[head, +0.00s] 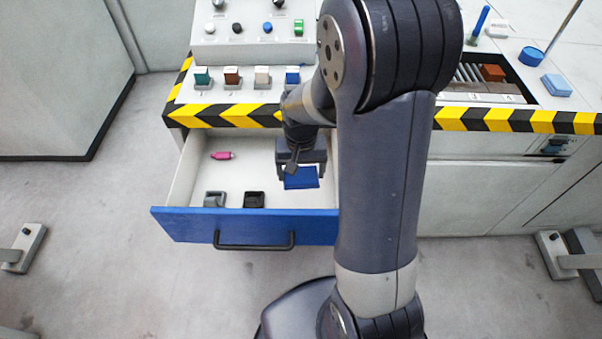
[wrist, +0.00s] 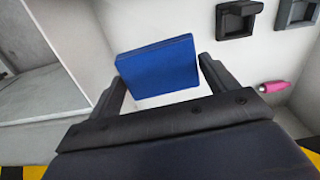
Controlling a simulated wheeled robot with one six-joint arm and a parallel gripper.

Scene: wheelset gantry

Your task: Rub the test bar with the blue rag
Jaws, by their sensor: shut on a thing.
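The blue rag (head: 301,178) is a flat, dark blue piece at my gripper (head: 302,163), over the right part of the open drawer. In the wrist view the rag (wrist: 158,68) spans the space between the two fingers of my gripper (wrist: 161,78), which is shut on it. I cannot tell whether the rag touches the drawer floor. I cannot pick out the test bar for certain; my arm covers part of the worktop.
The blue-fronted drawer (head: 190,222) stands open, holding a pink item (head: 222,155), a grey holder (head: 214,199) and a black holder (head: 254,199). A blue block (head: 556,85) lies at right.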

